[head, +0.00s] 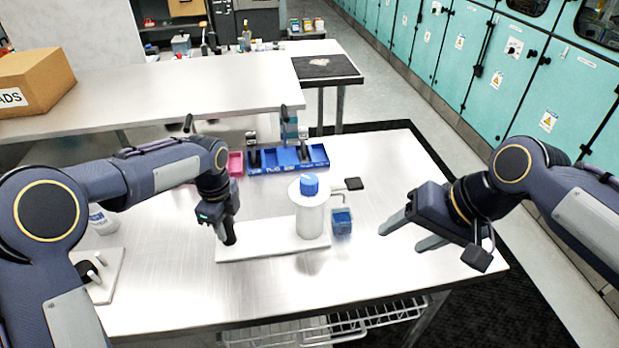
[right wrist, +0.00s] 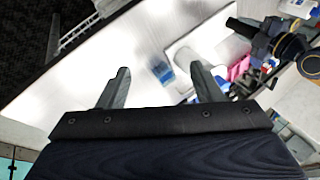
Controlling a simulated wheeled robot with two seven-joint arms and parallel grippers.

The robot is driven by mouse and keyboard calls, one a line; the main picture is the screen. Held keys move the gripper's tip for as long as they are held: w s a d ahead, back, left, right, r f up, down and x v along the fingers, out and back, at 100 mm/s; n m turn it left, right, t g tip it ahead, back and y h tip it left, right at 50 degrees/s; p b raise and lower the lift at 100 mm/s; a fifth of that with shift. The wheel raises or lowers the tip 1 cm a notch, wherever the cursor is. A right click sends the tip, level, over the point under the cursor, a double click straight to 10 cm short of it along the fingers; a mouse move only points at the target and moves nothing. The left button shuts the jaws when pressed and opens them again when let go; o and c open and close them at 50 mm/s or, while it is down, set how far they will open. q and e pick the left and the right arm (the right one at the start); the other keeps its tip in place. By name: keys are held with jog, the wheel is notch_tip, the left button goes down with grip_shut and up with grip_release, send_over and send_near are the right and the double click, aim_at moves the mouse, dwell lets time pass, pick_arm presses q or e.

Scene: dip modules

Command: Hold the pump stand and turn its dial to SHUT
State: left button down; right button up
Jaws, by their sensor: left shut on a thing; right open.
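The pump stand is a white plate (head: 262,243) on the metal table, with a white cylinder (head: 311,219) topped by a blue dial (head: 309,185). A dark upright grip (head: 229,234) stands at the plate's left end. My left gripper (head: 222,228) is shut on this grip from above. My right gripper (head: 404,231) is open and empty, to the right of the stand and apart from it. Its open fingers (right wrist: 158,86) also show in the right wrist view, with the cylinder (right wrist: 226,46) beyond. The dial's markings are too small to read.
A small blue container (head: 342,222) stands just right of the cylinder, near a black paddle (head: 354,184). Blue bins (head: 285,160) and a pink bin (head: 235,164) are behind. A white plate with a dark grip (head: 105,272) lies at left. The table's front right is clear.

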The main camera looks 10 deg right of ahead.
jog(key=w+a+r+m+g+h, duration=0.1)
jog(key=w+r+m, duration=0.1)
jog(key=w, duration=0.4)
jog(key=w+a+r+m+g, duration=0.1)
jog(key=w+r, duration=0.2)
jog(key=w, duration=0.4)
jog(key=r+m+g+h, duration=0.2)
jog(key=m+h, duration=0.2)
send_over(309, 179)
notch_tip(309, 179, down, 12)
jog(key=shift+f, duration=0.2)
jog(key=c, duration=1)
